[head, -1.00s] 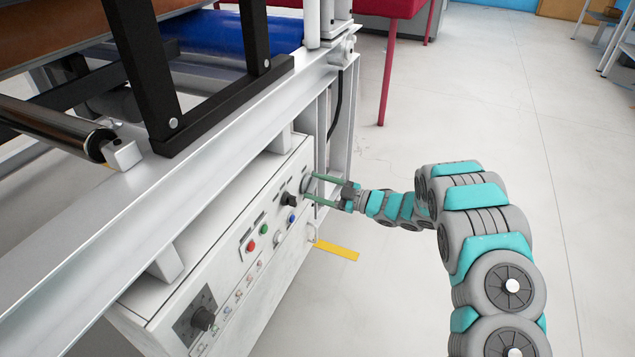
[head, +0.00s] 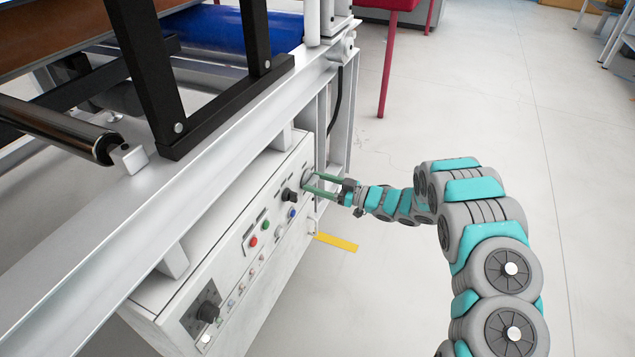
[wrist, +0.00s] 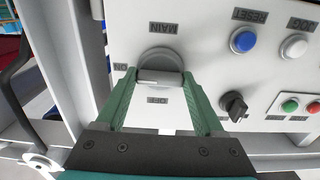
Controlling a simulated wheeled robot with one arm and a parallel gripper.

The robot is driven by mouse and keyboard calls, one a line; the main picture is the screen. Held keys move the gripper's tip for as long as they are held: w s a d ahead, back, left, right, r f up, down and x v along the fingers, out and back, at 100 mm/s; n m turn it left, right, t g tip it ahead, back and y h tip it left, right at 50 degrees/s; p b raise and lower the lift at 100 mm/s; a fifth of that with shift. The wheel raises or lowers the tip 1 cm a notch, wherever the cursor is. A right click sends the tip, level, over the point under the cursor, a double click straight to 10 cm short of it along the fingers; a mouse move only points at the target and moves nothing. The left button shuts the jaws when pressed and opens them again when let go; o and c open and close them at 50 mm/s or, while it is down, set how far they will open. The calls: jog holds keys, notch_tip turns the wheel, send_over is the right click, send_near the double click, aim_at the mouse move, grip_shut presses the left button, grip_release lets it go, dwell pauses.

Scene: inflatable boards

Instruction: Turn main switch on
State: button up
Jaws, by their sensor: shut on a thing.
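The main switch (wrist: 160,62) is a round grey rotary knob with a pale raised handle, on the white control panel. In the wrist view its handle lies crosswise, between the MAIN and OFF labels, with the ON label at its left. My gripper (wrist: 158,78) has one green finger on each end of the handle and is shut on it. In the head view my gripper (head: 310,183) reaches the far end of the panel from the right, and its fingers largely hide the switch.
A black selector knob (wrist: 234,105) and a blue button (wrist: 243,41) sit close by on the panel. Red (head: 253,241) and green (head: 265,225) buttons are farther along. A white machine frame (head: 215,120) overhangs the panel.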

jog(key=shift+f, duration=0.1)
jog(key=o, duration=1.4)
jog(key=shift+d, duration=0.1)
jog(key=shift+b+v, duration=0.55)
jog(key=shift+v, duration=3.3)
